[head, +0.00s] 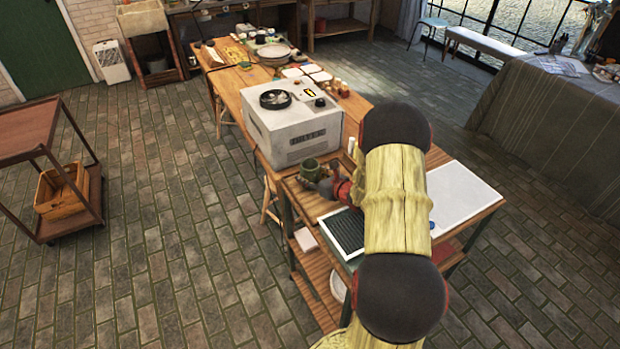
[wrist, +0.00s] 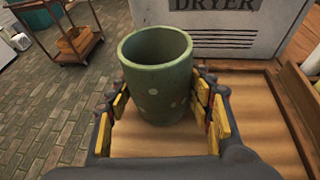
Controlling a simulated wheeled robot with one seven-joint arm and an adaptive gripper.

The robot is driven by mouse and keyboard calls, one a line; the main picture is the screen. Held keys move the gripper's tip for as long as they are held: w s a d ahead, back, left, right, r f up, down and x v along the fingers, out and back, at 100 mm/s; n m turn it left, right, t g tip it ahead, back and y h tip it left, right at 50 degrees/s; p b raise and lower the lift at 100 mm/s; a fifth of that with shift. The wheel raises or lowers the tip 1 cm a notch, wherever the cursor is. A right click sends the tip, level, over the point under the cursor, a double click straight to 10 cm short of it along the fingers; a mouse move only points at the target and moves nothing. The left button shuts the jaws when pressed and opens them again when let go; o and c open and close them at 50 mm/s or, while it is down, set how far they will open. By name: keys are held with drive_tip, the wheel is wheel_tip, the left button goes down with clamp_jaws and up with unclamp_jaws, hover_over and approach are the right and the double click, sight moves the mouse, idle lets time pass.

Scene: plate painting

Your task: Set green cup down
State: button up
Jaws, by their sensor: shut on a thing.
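The green cup (wrist: 156,85) is upright between the two yellow-padded fingers of my gripper (wrist: 163,108) in the wrist view. It is dark green with a few pale dots and looks empty. My gripper is shut on its sides. In the head view the cup (head: 311,169) shows small at the left end of my gripper (head: 325,180), over the near end of the wooden table, in front of the dryer. I cannot tell whether its base touches the wood.
The white dryer (head: 292,125) stands just behind the cup. A black ribbed mat (head: 343,232) and a white board (head: 460,197) lie on the near table. Bare wood (wrist: 255,110) lies right of the cup in the wrist view, bounded by a raised wooden edge.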

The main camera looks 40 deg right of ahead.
drive_tip(key=o, duration=1.6)
drive_tip(key=shift+f, duration=0.1)
